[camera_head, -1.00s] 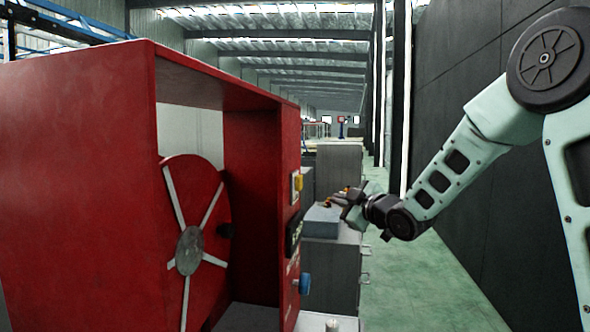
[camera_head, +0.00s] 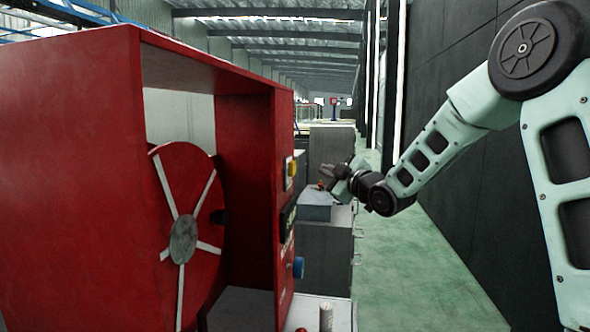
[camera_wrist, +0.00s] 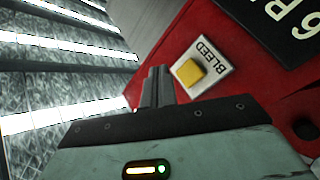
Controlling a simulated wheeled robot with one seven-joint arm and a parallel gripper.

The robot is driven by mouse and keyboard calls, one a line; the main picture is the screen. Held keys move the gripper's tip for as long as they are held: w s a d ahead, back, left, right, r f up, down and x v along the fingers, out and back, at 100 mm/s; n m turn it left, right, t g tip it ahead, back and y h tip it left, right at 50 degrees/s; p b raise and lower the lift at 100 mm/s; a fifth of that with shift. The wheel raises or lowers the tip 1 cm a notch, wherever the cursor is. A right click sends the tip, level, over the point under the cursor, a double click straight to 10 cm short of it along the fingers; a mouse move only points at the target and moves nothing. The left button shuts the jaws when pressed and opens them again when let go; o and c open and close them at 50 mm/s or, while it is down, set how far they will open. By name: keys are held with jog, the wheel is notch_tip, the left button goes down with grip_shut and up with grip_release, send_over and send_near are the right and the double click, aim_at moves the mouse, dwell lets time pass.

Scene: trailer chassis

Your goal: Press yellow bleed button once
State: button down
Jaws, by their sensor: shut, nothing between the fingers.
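The yellow bleed button (camera_wrist: 189,72) sits on a pale plate marked BLEED (camera_wrist: 214,66) on a red panel in the wrist view. In the head view the button (camera_head: 291,169) shows edge-on on the right face of the red cabinet (camera_head: 75,180). My gripper (camera_head: 328,170) is to the right of the button in the head view, apart from it. In the wrist view my gripper's fingers (camera_wrist: 157,72) are together and empty, with their tips just left of the button plate. Whether the tips touch the panel cannot be told; in the head view a gap shows.
A black panel with white lettering (camera_wrist: 285,30) is beside the bleed plate. A blue knob (camera_head: 298,267) sticks out lower on the cabinet face. A dark wall (camera_head: 450,160) stands at the right. Grey boxes (camera_head: 325,245) stand behind my gripper; green floor (camera_head: 400,270) is clear.

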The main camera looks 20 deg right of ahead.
aim_at(292, 168)
jog(key=shift+w+a+b, duration=0.4)
jog(key=shift+w+a, duration=0.3)
jog(key=shift+a, duration=0.3)
jog(key=shift+w+a+b, duration=0.35)
jog(key=shift+w+a, duration=0.3)
jog(key=shift+a, duration=0.3)
jog(key=shift+a, duration=0.1)
dwell(0.5)
jog(key=shift+w+a+b, duration=0.25)
jog(key=shift+a+b, duration=0.05)
jog(key=shift+b, duration=0.25)
jog(key=shift+w+a+b, duration=0.25)
jog(key=shift+a+b, duration=0.15)
dwell(0.8)
jog(key=shift+s+d, duration=0.5)
jog(key=shift+d, duration=0.2)
